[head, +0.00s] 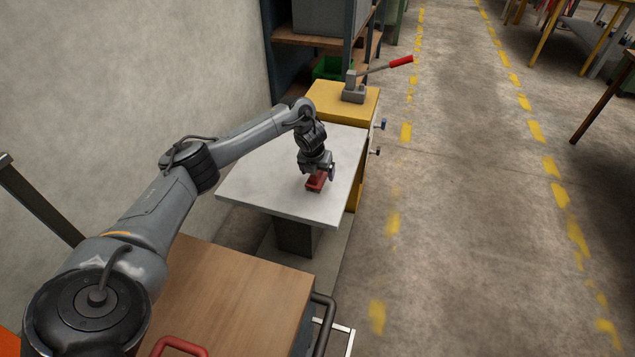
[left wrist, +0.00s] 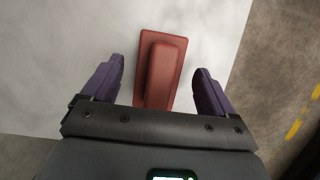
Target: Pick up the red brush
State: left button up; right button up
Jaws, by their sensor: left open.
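The red brush (head: 316,181) lies on the white-topped table (head: 270,185), close to its right side. It has a flat red base with a raised red block along it. In the left wrist view the brush (left wrist: 161,70) sits between the two dark fingers of my left gripper (left wrist: 160,88), with a gap on each side. The gripper's body hides the brush's near end. In the head view my left gripper (head: 318,177) is right at the brush, pointing down, and is open. My right gripper does not show.
A yellow cabinet (head: 340,100) with a red-handled lever tool (head: 355,88) stands behind the table. A wooden-topped cart (head: 235,295) stands in front. A grey wall is at the left.

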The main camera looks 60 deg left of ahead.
pick_arm(q)
jog(key=shift+x, duration=0.95)
jog(key=shift+a, duration=0.1)
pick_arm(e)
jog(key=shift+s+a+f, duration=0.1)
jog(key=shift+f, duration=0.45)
pick_arm(q)
jog(key=c, duration=1.2)
jog(key=shift+r, duration=0.15)
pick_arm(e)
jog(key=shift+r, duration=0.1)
